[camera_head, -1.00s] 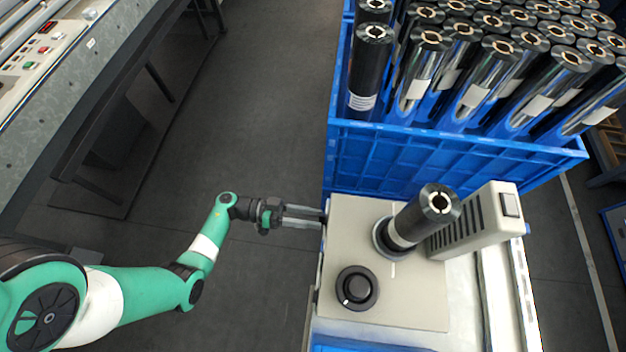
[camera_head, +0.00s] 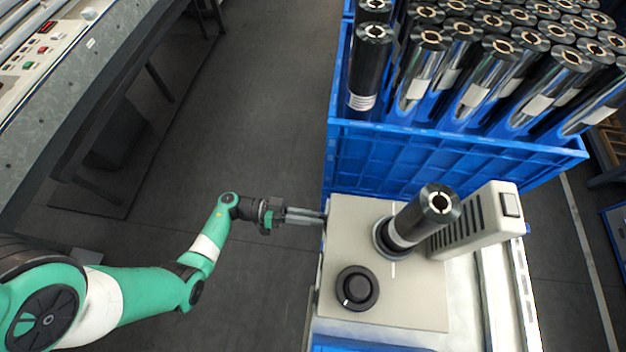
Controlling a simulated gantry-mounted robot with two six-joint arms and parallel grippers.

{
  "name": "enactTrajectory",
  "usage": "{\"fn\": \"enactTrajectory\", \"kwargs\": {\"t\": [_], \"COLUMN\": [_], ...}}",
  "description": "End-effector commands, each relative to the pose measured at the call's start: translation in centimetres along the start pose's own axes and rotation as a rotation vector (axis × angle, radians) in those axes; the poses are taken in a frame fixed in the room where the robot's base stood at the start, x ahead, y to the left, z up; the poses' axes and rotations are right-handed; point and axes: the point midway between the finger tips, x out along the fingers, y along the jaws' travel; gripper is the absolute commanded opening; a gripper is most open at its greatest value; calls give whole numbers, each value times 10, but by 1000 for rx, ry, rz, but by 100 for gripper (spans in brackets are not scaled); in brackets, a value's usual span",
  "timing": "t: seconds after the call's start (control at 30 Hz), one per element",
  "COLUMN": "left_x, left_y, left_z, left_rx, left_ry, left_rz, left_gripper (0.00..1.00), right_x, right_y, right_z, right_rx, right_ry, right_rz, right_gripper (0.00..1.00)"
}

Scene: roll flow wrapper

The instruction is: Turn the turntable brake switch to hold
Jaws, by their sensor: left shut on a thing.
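A beige machine box (camera_head: 410,300) carries a turntable (camera_head: 386,240) with a dark film roll (camera_head: 424,215) standing on it, leaning to the right in the view. A round black knob (camera_head: 357,288) with a white mark sits on the box top near its left front. My left gripper (camera_head: 322,217) reaches from the left to the box's left side, level with the turntable. Its fingers are shut on a small part at that side, which is mostly hidden, so I cannot tell the switch's position. My right gripper is out of view.
A blue crate (camera_head: 450,160) full of upright film rolls stands behind the box. A beige vented housing (camera_head: 475,225) rises to the right of the turntable. A machine with a button panel (camera_head: 38,50) is at upper left. The floor between is clear.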

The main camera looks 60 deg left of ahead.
Motion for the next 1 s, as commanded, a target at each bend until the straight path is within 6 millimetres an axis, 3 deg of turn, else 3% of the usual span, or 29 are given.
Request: {"fn": "enactTrajectory", "kwargs": {"t": [0.37, 1.0], "left_x": [0, 0], "left_y": [0, 0], "left_z": [-1, 0], "left_rx": [163, 745], "left_ry": [0, 1], "left_rz": [1, 1], "left_gripper": [0, 0], "right_x": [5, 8], "right_y": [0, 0], "right_z": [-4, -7], "right_rx": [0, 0], "right_ry": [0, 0], "right_rz": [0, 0], "right_gripper": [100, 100]}}
